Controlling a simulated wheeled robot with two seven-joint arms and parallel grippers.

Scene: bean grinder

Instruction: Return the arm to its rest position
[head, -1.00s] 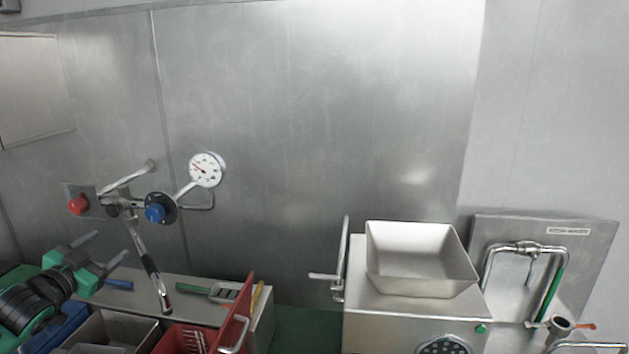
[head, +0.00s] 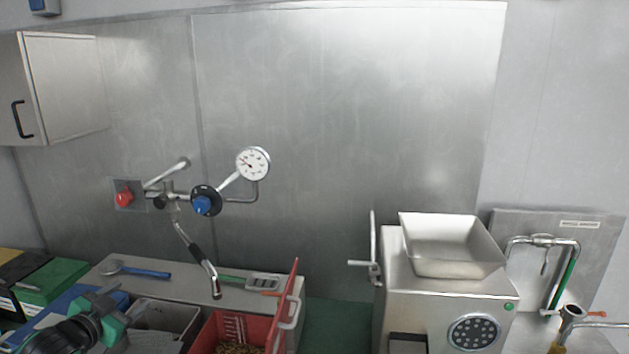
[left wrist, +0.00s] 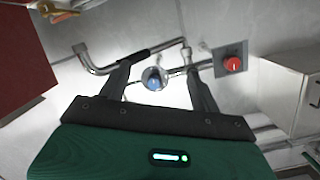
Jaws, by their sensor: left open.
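My left gripper (head: 118,300) is low at the left in the head view, over the counter beside the grey bin, its green body and dark wrist partly cut off by the bottom edge. In the left wrist view its two dark fingers (left wrist: 158,68) stand apart with nothing held between them. The wall tap with its blue knob (left wrist: 154,79) and red knob (left wrist: 232,64) shows beyond the fingers. The bean grinder (head: 405,300), with its square metal hopper (head: 452,246), stands at the right, well away from the gripper. My right gripper is not in view.
A red bin (head: 228,330) and a grey bin (head: 172,318) stand at the counter's front. A blue-handled tool (head: 145,272) and a green-handled spatula (head: 262,282) lie behind. The tap (head: 208,201) and gauge (head: 253,163) project from the wall. A cabinet (head: 65,90) hangs upper left.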

